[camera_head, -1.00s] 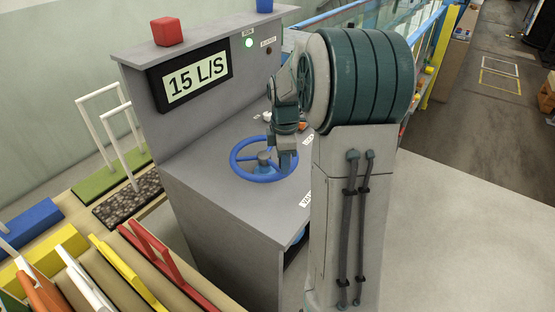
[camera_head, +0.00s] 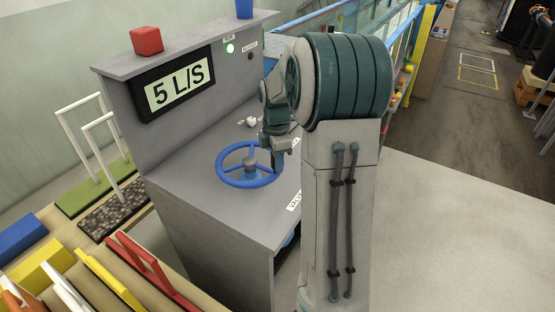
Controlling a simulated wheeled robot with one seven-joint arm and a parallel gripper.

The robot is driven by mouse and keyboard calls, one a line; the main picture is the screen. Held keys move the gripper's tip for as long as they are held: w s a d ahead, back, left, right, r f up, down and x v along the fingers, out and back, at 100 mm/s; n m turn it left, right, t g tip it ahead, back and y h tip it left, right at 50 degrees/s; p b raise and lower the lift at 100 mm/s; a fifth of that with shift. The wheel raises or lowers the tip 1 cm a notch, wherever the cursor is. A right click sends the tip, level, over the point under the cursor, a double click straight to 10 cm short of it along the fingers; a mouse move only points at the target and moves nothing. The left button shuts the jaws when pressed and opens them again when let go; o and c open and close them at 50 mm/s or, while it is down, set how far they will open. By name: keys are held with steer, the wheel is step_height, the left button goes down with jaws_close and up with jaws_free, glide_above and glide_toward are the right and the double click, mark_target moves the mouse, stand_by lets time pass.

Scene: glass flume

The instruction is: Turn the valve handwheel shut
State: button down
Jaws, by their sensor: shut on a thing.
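The blue valve handwheel (camera_head: 224,173) lies flat on a short post on the grey console (camera_head: 205,205). My gripper (camera_head: 277,168) reaches down onto the right side of the wheel's rim and is shut on it. The fingertips are small and partly hidden by the wrist. A display (camera_head: 178,85) on the console's upright panel reads 5 L/S. A green lamp (camera_head: 230,48) is lit to the right of the display.
A red block (camera_head: 146,40) and a blue block (camera_head: 244,8) sit on the panel's top ledge. Coloured panels (camera_head: 120,280) and white frames (camera_head: 90,140) stand at the left. The blue-railed flume (camera_head: 405,50) runs behind. Open floor (camera_head: 455,220) lies at the right.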

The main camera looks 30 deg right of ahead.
steer(key=c, duration=1.1)
jaws_free()
steer(key=shift+w+r, duration=0.15)
steer(key=shift+w, duration=0.05)
step_height(320, 180, up, 14)
steer(key=s+a+f+m+t, duration=0.1)
steer(key=s+a+f+m, duration=0.2)
steer(key=s+a+m, duration=0.4)
steer(key=s+a+f+m+t, duration=0.2)
steer(key=s+a+f+m, duration=0.2)
steer(key=s+a+m, duration=0.4)
steer(key=s+m, duration=0.1)
steer(key=s, duration=0.6)
steer(key=shift+s+f, duration=0.15)
steer(key=shift+f, duration=0.1)
